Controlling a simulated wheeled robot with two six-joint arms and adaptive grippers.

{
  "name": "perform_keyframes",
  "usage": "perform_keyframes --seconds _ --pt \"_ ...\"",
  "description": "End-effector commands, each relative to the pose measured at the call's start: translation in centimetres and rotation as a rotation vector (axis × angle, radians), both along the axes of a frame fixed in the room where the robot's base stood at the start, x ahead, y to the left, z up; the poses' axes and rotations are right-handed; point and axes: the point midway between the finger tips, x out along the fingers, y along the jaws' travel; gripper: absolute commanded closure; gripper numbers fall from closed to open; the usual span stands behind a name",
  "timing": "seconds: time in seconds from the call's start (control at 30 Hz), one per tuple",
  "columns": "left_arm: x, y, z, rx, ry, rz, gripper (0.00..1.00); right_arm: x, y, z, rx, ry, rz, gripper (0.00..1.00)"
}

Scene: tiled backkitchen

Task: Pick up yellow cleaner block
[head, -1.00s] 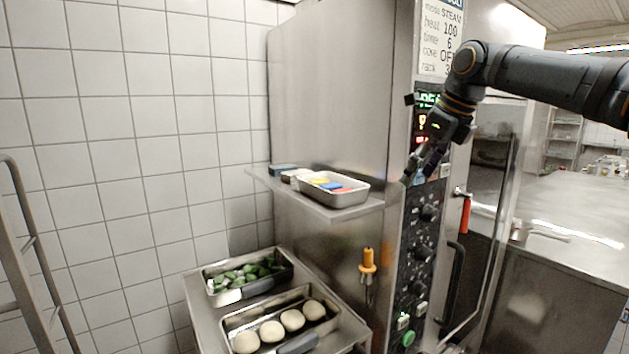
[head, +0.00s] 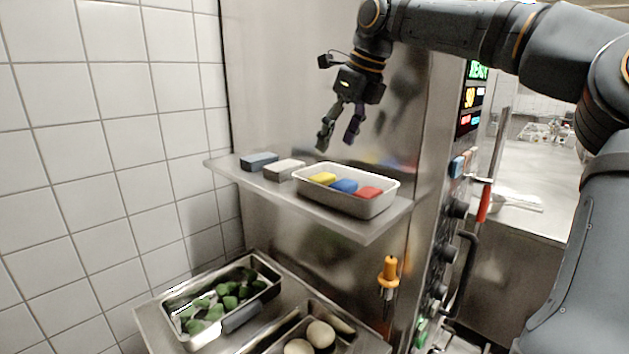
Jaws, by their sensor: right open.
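The yellow cleaner block (head: 322,179) lies at the left end of a light grey tray (head: 345,205) on the steel shelf. A blue block (head: 344,186) and a red block (head: 369,192) lie to its right in the same tray. My right gripper (head: 337,140) is open and empty, pointing down above the tray's left part, clear of the blocks. My left gripper is not in view.
A dark blue-grey block (head: 259,161) and a pale block (head: 285,169) sit on the shelf (head: 372,231) left of the tray. Below are a pan of green vegetables (head: 222,300) and a pan with dough balls (head: 320,334). An orange-handled probe (head: 389,270) hangs on the oven front.

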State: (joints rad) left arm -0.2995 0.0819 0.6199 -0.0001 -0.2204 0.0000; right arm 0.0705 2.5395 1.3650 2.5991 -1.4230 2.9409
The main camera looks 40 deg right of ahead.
Motion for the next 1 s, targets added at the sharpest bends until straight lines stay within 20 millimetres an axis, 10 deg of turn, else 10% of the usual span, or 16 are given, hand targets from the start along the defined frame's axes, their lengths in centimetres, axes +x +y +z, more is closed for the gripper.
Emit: perform_keyframes --seconds 0.23,0.7,1.0 --pt "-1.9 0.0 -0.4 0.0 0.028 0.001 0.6 1.5 0.1 -3.7 0.002 0.003 0.002 0.32" --pt "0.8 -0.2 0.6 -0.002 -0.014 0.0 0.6 3.7 0.0 -8.1 0.001 0.004 0.002 0.32" --pt "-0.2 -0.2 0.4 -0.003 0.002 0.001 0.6 3.9 0.0 -8.5 0.001 0.002 0.0 0.35"
